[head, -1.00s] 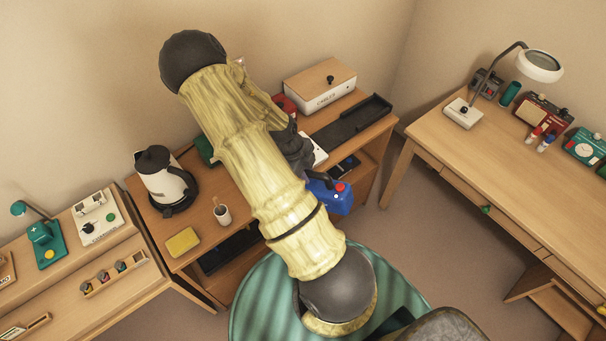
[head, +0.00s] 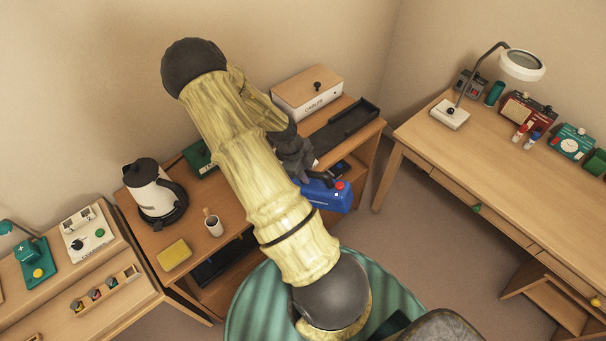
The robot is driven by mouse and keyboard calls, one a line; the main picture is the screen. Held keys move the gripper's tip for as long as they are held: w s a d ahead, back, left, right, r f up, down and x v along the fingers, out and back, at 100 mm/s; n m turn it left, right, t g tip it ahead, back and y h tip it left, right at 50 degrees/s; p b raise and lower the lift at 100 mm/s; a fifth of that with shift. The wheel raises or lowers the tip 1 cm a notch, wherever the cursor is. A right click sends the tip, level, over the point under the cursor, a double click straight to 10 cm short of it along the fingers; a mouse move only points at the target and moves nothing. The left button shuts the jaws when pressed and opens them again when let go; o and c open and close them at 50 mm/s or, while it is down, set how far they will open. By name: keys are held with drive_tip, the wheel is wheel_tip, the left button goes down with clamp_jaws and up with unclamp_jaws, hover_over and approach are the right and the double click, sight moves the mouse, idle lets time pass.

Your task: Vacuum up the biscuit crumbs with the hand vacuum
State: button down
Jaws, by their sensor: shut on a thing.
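The blue hand vacuum (head: 328,196), with a red button on top and a dark handle, shows just right of my arm, by the front edge of the wooden cabinet (head: 238,226). My gripper (head: 307,174) is shut on its handle. My forearm covers part of the gripper, and the fingertips are hard to make out. The vacuum appears held off the cabinet top, over its front edge. I see no biscuit crumbs; my arm hides the middle of the cabinet top.
A kettle (head: 155,191), a cup (head: 213,225) and a yellow sponge-like block (head: 174,254) stand left of my arm. A cables box (head: 307,96) and a black tray (head: 346,125) are behind right. A desk (head: 440,148) with a lamp (head: 523,65) stands right, across open floor.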

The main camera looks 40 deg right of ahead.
drive_tip(key=shift+d, duration=2.25)
drive_tip(key=shift+r, duration=0.1)
wheel_tip(320, 180, up, 7)
drive_tip(key=p, duration=0.5)
drive_tip(key=shift+p, duration=0.35)
idle(0.3)
